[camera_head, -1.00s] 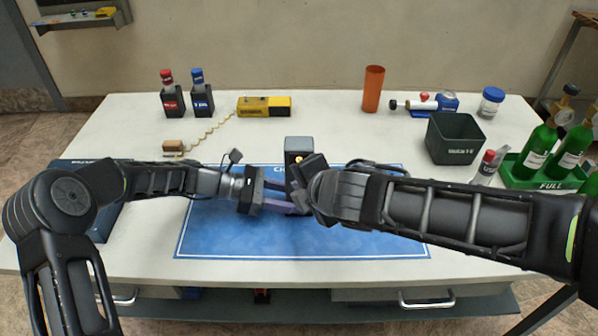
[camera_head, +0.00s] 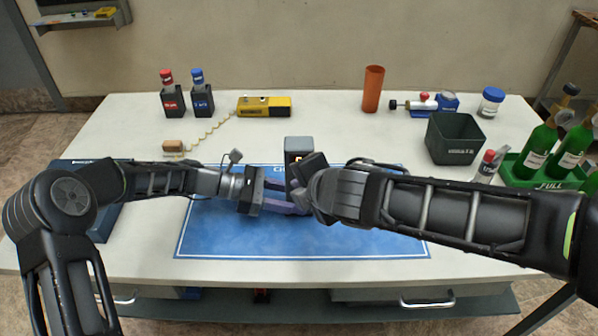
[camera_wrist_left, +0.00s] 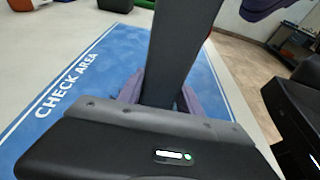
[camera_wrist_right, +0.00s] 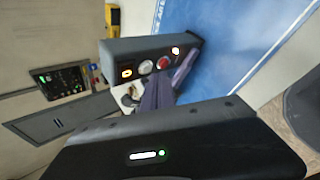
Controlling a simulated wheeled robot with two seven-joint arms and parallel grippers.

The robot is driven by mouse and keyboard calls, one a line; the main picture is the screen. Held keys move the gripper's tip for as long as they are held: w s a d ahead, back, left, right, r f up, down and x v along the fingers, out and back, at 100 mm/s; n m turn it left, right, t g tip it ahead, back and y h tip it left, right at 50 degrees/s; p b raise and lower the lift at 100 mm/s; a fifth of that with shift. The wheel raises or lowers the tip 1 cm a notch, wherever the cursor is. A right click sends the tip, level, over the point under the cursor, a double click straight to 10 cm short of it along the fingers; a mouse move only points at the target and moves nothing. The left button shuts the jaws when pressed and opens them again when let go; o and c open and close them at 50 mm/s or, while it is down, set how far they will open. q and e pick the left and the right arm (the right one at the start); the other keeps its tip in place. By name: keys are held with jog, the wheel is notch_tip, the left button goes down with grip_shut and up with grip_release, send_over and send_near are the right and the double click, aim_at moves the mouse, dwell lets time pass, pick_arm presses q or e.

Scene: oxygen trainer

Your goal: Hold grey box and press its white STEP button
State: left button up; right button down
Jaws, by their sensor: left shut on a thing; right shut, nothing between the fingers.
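The grey box (camera_head: 298,146) stands upright over the blue mat, partly hidden by my right gripper in the head view. My left gripper (camera_wrist_left: 162,92) is shut on the box, its purple fingers on both sides of it. In the right wrist view the box (camera_wrist_right: 150,48) shows a lit orange display, a white button (camera_wrist_right: 146,67), a red button (camera_wrist_right: 163,62) and a small glowing lamp (camera_wrist_right: 176,51). My right gripper (camera_wrist_right: 158,90) is shut and empty, its fingertips just in front of the buttons. I cannot tell whether they touch the white button.
The blue mat (camera_head: 330,242) lies under both grippers. A yellow device (camera_head: 264,106) with a coiled cord, an orange cup (camera_head: 373,89) and a dark green bin (camera_head: 454,139) stand farther back. Green bottles (camera_head: 540,148) stand at right. The front of the mat is clear.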

jog(key=shift+w, duration=0.3)
jog(key=shift+w, duration=0.4)
dwell(0.6)
jog(key=shift+s, duration=0.85)
jog(key=s, duration=0.5)
dwell(0.4)
dwell(0.5)
